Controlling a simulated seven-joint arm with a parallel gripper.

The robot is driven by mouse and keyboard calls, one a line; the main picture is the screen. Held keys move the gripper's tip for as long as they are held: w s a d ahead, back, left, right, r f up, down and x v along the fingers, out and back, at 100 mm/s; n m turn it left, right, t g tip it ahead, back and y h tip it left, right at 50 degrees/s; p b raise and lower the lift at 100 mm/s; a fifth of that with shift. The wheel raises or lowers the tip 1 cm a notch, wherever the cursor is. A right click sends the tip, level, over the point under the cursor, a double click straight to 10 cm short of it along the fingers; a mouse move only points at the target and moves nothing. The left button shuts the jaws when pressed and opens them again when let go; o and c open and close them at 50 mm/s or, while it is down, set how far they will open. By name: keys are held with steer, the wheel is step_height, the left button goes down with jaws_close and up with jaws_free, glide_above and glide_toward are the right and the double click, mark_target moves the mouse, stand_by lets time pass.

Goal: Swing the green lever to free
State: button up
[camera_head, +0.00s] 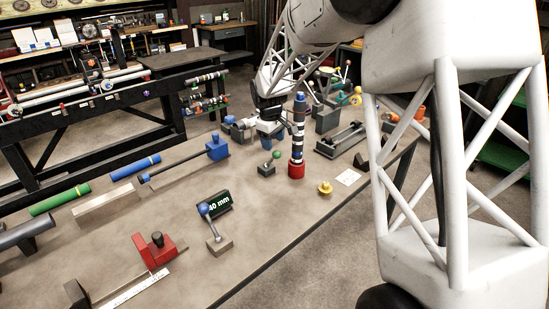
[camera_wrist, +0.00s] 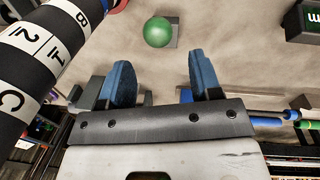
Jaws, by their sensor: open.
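The green lever shows in the head view as a green ball knob (camera_head: 276,154) above a small grey block (camera_head: 266,169) on the table. In the wrist view the green knob (camera_wrist: 157,32) is near the top centre, with its grey base partly visible beside it. My gripper (camera_head: 265,138) is above and slightly behind the lever in the head view. In the wrist view its two blue fingers (camera_wrist: 160,75) are spread apart with nothing between them. The knob lies beyond the fingertips, apart from them. The lever's shaft is mostly hidden behind the knob.
A tall banded post (camera_head: 297,135) with a red base stands close right of my gripper; its lettered bands (camera_wrist: 38,62) fill the wrist view's left side. A blue-knobbed lever (camera_head: 212,220), a "40 mm" block (camera_head: 220,202) and a yellow knob (camera_head: 324,187) stand nearer. Table between is bare.

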mark_target(275, 157)
steer(key=shift+w+d+f, duration=0.1)
steer(key=shift+f, duration=1.2)
steer(key=shift+w+d+f, duration=0.1)
steer(key=shift+w+f, duration=0.05)
steer(key=shift+f, duration=1.15)
steer(key=shift+w+d+f, duration=0.1)
steer(key=shift+f, duration=1.2)
jaws_close()
